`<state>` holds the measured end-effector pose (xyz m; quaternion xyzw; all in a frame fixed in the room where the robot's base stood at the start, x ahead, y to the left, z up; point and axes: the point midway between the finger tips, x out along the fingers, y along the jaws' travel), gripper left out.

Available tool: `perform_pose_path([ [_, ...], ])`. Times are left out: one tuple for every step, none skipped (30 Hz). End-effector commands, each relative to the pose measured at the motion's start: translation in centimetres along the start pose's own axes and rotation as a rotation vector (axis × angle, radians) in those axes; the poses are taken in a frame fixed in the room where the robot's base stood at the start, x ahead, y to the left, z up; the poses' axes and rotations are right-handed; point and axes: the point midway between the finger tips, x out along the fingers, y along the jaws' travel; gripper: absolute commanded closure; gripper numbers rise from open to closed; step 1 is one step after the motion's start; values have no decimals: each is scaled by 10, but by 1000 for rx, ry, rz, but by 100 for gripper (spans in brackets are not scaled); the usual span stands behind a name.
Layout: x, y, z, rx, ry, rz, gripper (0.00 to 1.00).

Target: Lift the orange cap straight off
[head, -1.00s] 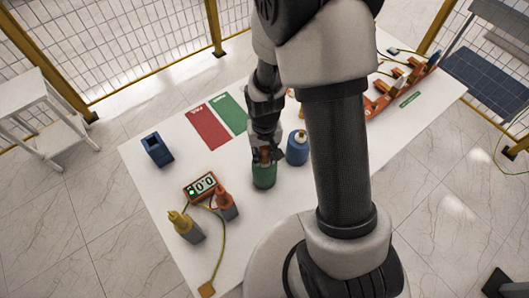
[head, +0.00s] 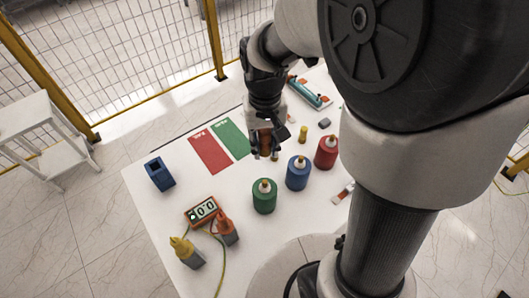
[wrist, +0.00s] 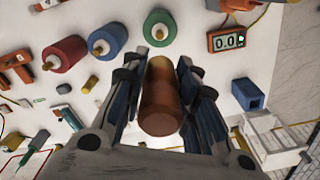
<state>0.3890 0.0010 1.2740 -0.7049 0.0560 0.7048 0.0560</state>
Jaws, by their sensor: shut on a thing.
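The orange-brown cap (wrist: 160,98) is a cylinder between my gripper's fingers in the wrist view. In the head view my gripper (head: 265,152) is shut on the cap (head: 265,141), which is partly hidden by the fingers. It is behind and apart from the green canister (head: 264,197). The green canister stands upright on the table with its tan tip uncovered. It also shows in the wrist view (wrist: 160,30).
A blue canister (head: 298,174) and a red canister (head: 326,152) stand to the right. Red (head: 209,150) and green (head: 231,136) mats lie left of my gripper. A meter (head: 202,211) and a blue holder (head: 159,174) are further left.

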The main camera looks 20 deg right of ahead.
Motion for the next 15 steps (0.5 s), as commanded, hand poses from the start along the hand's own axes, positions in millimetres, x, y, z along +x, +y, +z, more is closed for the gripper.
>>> perform_pose_path([
  [-6,0,-1,0,3,-1,97],
  [-9,0,0,0,2,0,97],
  [-12,0,0,0,1,0,97],
  [-15,0,0,0,1,0,97],
  [-18,0,0,0,2,0,97],
  [-21,0,0,0,2,0,97],
  [-24,0,0,0,1,0,97],
  [-26,0,0,0,1,0,97],
  [-30,0,0,0,1,0,97],
  [-32,0,0,0,1,0,97],
  [-35,0,0,0,1,0,97],
  [-38,0,0,0,1,0,97],
  [-41,0,0,0,1,0,97],
  [-43,0,0,0,1,0,97],
  [-46,0,0,0,1,0,97],
])
